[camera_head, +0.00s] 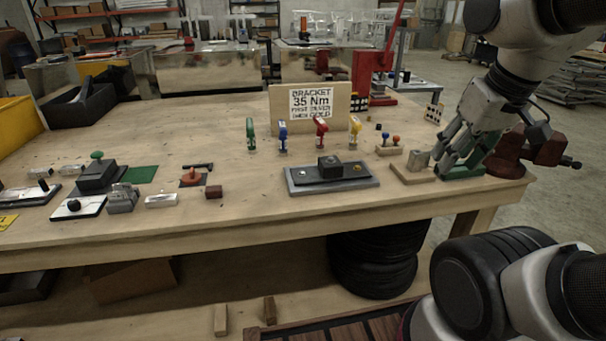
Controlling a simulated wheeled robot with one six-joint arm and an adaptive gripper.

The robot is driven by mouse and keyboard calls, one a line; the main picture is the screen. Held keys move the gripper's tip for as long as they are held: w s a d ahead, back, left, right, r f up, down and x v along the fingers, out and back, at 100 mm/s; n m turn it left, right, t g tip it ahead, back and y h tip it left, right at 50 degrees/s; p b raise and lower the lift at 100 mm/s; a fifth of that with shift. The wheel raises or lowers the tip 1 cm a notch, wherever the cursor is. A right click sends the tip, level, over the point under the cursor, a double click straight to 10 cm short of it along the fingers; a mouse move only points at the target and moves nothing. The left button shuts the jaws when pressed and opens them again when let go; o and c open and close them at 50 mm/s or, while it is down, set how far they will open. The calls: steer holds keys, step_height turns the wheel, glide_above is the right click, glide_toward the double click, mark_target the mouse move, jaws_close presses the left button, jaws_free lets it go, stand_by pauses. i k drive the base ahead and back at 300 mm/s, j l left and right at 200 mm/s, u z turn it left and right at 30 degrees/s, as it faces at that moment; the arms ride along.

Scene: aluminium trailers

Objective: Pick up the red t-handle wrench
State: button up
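A red-handled tool (320,131), which looks like the red t-handle wrench, stands upright in front of the sign board on the wooden workbench (240,215). It is in a row with a green tool (250,133), a blue one (283,137) and a yellow one (354,132). The red one is between the blue and the yellow. My gripper (451,158) is at the right end of the bench, well to the right of the red tool and apart from it. Its fingers point down and look spread, with nothing seen between them.
A dark fixture plate (330,178) lies in front of the row. A wooden block (408,173), a red vise (515,153) and a red press (372,75) are to the right. Several small fixtures stand at the left. The bench's middle left is clear.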

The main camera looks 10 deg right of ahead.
mark_target(322, 128)
steer(key=i+l, duration=0.1)
steer(key=i, duration=0.35)
steer(key=i+l, duration=0.1)
steer(key=i, duration=0.3)
